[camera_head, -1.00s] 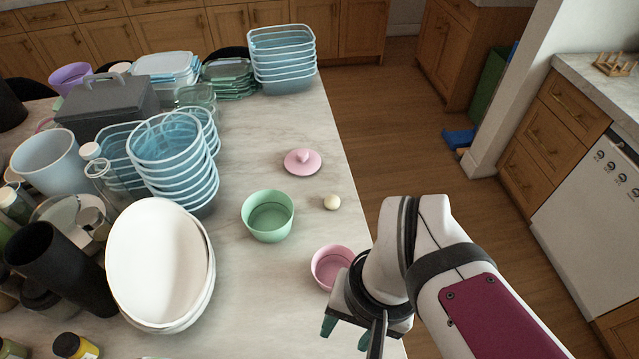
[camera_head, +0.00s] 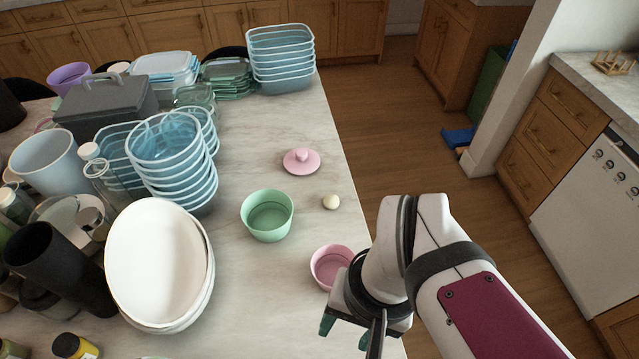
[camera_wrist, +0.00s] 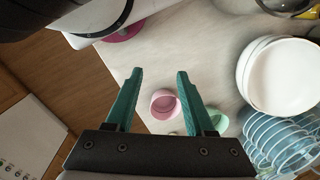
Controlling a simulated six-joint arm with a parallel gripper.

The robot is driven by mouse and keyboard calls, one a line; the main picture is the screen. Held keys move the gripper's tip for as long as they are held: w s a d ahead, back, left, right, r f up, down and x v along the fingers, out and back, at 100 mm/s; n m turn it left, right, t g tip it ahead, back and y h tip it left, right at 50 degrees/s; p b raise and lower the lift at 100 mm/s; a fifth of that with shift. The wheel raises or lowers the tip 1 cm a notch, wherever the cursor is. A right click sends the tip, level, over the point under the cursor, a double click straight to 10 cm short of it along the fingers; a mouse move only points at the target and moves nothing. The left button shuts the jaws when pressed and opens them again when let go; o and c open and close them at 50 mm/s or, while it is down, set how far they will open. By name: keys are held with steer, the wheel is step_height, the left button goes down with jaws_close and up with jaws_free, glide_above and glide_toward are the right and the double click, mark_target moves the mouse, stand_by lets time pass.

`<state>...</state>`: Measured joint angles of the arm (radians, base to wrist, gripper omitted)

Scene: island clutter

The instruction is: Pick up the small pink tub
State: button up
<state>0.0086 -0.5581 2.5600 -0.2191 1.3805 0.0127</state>
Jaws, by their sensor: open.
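The small pink tub (camera_head: 328,265) stands upright on the marble counter near its right edge, partly hidden behind my gripper in the head view. It looks empty. In the wrist view the pink tub (camera_wrist: 165,104) shows beyond and between my fingers. My gripper (camera_head: 349,338) is open and empty, with green fingers, just in front of the tub and apart from it. In the wrist view my gripper (camera_wrist: 158,75) has its two fingers spread wide.
A green tub (camera_head: 268,216), a small pale ball (camera_head: 331,202) and a pink lid (camera_head: 301,161) lie behind the tub. White bowls (camera_head: 155,262) and stacked blue baskets (camera_head: 172,150) crowd the left. Bare counter (camera_head: 245,290) lies between bowls and tub.

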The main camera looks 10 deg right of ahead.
steer(key=w+d+f+n+t+h, duration=0.25)
steer(key=w+d, duration=0.45)
steer(key=d, duration=0.5)
steer(key=w+d+f+n+t+h, duration=0.15)
steer(key=w+d+h, duration=0.25)
steer(key=w+d, duration=0.6)
steer(key=n+t+y, duration=0.6)
steer(key=n+y, duration=0.2)
steer(key=y, duration=0.6)
glide_toward(354, 257)
steer(key=x, duration=1.2)
steer(key=shift+w+a, duration=0.15)
steer(key=shift+a, duration=0.05)
jaws_close()
